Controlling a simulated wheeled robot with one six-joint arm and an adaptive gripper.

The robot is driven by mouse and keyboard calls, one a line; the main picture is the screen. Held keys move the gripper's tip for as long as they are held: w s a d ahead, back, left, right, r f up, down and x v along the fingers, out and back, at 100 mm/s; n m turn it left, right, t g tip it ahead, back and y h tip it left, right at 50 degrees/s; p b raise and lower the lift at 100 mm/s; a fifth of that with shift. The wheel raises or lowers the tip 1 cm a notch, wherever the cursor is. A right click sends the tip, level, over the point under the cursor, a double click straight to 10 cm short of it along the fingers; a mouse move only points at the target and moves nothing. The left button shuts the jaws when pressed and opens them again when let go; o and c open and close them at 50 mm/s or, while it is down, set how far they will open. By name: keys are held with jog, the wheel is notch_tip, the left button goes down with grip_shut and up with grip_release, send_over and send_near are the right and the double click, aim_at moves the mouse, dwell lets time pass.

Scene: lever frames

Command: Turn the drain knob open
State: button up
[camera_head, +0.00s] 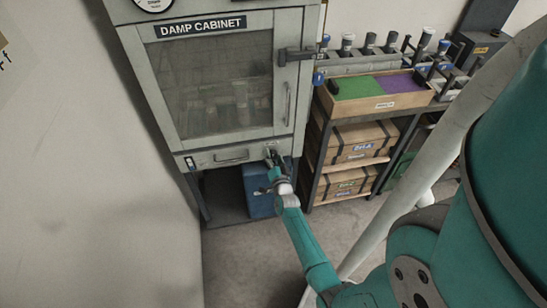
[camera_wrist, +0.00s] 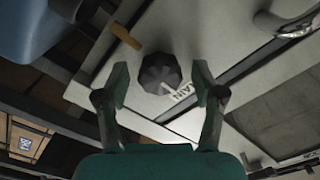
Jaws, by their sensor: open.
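The drain knob (camera_wrist: 160,73) is a dark, faceted knob on the pale lower panel of the damp cabinet (camera_head: 160,80). A white label, partly hidden, lies beside it in the wrist view. My gripper (camera_wrist: 160,86) is open, with one finger on each side of the knob. In that view I see gaps between both fingers and the knob. In the head view my gripper (camera_head: 273,160) is at the right end of the cabinet's lower panel and hides the knob.
A tan peg (camera_wrist: 126,37) sticks out near the knob. The cabinet's door latch (camera_head: 295,56) is above. A blue box (camera_head: 259,195) stands below the cabinet. A shelf rack (camera_head: 318,160) with wooden crates (camera_head: 352,142) stands close on the right.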

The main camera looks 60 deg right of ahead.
jog(key=c, duration=1.2)
jog(key=shift+o, duration=0.2)
jog(key=n, duration=0.5)
jog(key=shift+n, duration=0.4)
jog(key=n, duration=0.6)
jog(key=shift+r, duration=0.1)
